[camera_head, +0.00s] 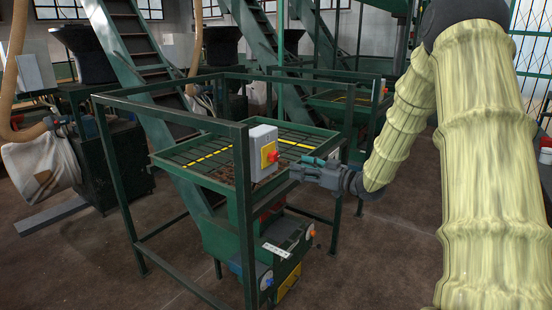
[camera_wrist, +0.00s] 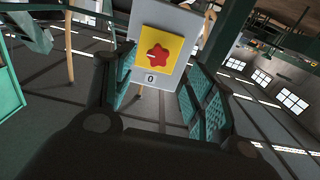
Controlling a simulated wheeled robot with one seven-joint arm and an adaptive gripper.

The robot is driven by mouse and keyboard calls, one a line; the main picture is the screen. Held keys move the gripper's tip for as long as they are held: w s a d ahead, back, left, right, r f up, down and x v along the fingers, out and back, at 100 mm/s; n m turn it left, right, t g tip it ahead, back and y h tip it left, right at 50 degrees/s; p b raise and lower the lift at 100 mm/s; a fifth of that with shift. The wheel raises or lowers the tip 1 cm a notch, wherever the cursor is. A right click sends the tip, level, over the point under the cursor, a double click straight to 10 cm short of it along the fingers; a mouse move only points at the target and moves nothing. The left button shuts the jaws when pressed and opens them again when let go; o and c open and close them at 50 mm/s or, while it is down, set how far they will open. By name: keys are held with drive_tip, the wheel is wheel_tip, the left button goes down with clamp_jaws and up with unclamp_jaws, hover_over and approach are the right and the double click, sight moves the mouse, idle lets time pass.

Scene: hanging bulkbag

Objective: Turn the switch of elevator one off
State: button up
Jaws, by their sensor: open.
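The switch is a red star-shaped knob (camera_wrist: 158,55) on a yellow plate, on the face of a light grey box (camera_wrist: 184,28). In the wrist view a small "0" label sits below the plate. In the head view the grey switch box (camera_head: 263,140) is fixed to a dark green post of the frame, with its red knob (camera_head: 272,156) facing right. My gripper (camera_head: 300,170) is just to the right of the box. In the wrist view my gripper (camera_wrist: 158,90) has its teal-padded fingers apart, with the knob between and beyond them. Nothing is held.
Below are a labelled box (camera_head: 276,250) and more knobs. A white bag (camera_head: 42,165) hangs at left. Brown floor (camera_head: 370,270) is open in front.

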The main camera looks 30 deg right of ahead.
sight(277, 159)
drive_tip(key=x, duration=0.3)
drive_tip(key=p+x, duration=0.1)
drive_tip(key=x, duration=0.3)
drive_tip(key=p+x, duration=0.1)
drive_tip(key=x, duration=0.2)
drive_tip(key=shift+w+r, duration=0.3)
drive_tip(key=c, duration=1)
